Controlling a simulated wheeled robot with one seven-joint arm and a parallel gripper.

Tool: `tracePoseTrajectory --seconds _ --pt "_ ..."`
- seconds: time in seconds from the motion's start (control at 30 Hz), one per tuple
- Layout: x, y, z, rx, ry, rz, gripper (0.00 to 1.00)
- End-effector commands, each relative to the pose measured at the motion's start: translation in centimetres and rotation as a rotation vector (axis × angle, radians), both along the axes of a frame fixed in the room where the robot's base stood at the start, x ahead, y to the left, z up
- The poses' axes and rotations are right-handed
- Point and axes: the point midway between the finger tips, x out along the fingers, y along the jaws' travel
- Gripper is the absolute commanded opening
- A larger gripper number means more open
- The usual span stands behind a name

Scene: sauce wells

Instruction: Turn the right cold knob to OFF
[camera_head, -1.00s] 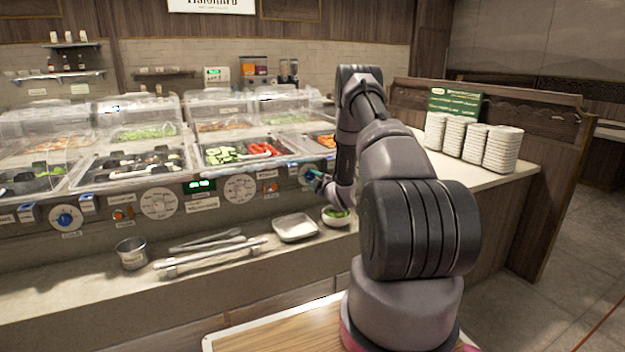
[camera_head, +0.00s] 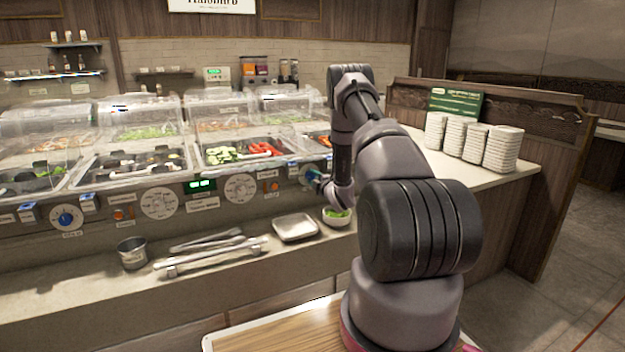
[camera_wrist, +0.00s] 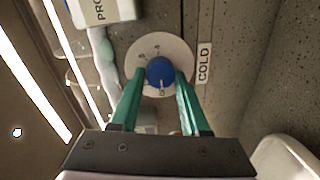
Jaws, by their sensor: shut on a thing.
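The right cold knob is a blue knob (camera_wrist: 160,72) on a pale round dial (camera_wrist: 178,48), with a "COLD" label (camera_wrist: 204,63) beside it in the wrist view. My gripper (camera_wrist: 161,80) has its two green fingers on either side of the knob, shut on it. In the head view the right cold knob (camera_head: 309,173) shows partly at the counter's front panel, with my gripper (camera_head: 318,182) at it and my arm covering what lies to its right. The dial marks are too small to read surely.
Another blue knob (camera_head: 66,218) is at the left of the panel. A bowl with greens (camera_head: 337,216), a square tray (camera_head: 295,227), tongs (camera_head: 207,240) and a metal cup (camera_head: 132,253) stand on the ledge below. Plate stacks (camera_head: 480,143) are at the right.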

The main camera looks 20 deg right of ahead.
Motion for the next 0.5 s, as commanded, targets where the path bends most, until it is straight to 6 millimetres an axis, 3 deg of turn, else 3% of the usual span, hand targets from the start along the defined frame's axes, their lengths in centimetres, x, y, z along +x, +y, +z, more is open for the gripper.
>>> tracePoseTrajectory --seconds 0.03,0.07,0.13,0.5 --pt "-0.08 -0.01 -0.12 0.000 0.002 0.000 0.00" --pt "-0.08 -0.01 -0.12 0.000 0.002 0.000 0.49" --pt "-0.07 -0.01 -0.11 0.000 0.002 0.000 0.76" --pt "-0.32 -0.05 -0.02 0.001 0.001 0.000 0.76"
